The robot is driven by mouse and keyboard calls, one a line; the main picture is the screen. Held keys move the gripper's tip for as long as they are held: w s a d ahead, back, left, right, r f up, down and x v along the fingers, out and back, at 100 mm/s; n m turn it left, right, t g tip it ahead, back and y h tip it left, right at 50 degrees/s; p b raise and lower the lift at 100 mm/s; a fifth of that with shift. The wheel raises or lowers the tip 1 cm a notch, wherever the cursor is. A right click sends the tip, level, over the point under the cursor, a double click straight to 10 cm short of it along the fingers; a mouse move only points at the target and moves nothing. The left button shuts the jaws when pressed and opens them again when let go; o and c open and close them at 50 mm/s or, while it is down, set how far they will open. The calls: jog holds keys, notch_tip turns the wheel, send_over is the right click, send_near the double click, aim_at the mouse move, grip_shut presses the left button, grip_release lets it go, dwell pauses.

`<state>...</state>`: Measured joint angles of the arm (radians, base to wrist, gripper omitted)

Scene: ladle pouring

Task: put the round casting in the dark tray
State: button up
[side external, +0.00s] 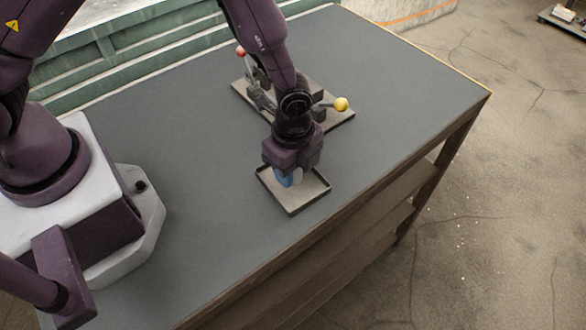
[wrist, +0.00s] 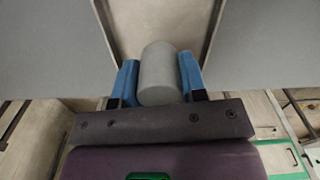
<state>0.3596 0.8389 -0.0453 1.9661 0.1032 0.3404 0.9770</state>
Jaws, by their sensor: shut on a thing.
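The round casting (wrist: 158,72) is a grey cylinder. In the wrist view it sits between the two blue fingers of my gripper (wrist: 158,82), which is shut on it. In the side view my gripper (side external: 288,180) points down over the dark tray (side external: 293,207), a shallow square tray with a low rim and a lighter floor. The casting is hidden there behind the fingers. The tray's floor (wrist: 130,18) also shows behind the casting in the wrist view. I cannot tell whether the casting touches the tray floor.
A fixture plate (side external: 340,116) with clamps stands behind my gripper. It has a yellow-knobbed lever (side external: 341,104) and a red knob (side external: 240,52). The grey table top (side external: 185,150) is clear left of the tray. The table's front edge lies close to the tray's right.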

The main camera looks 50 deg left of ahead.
jog(key=shift+f, duration=0.55)
jog(key=o, duration=1)
jog(key=shift+f, duration=0.15)
notch_tip(320, 180, up, 12)
jog(key=shift+r, duration=0.25)
jog(key=s+a+r+n+t, duration=0.25)
jog(key=a+r+n, duration=0.25)
jog(key=r, duration=0.4)
jog(key=s+a+r+n+t, duration=0.1)
jog(key=s+a+r+n, duration=0.4)
jog(key=r, duration=0.4)
jog(key=s+a+r+n, duration=0.1)
jog(key=s+n, duration=0.1)
jog(key=s+a+r+n+t, duration=0.1)
jog(key=s+n, duration=0.1)
jog(key=s+a+r+n+t, duration=0.1)
jog(key=s+a+n, duration=0.1)
jog(key=shift+s+a+r+n, duration=0.1)
jog(key=shift+s+r+n, duration=0.1)
jog(key=shift+s+n, duration=0.2)
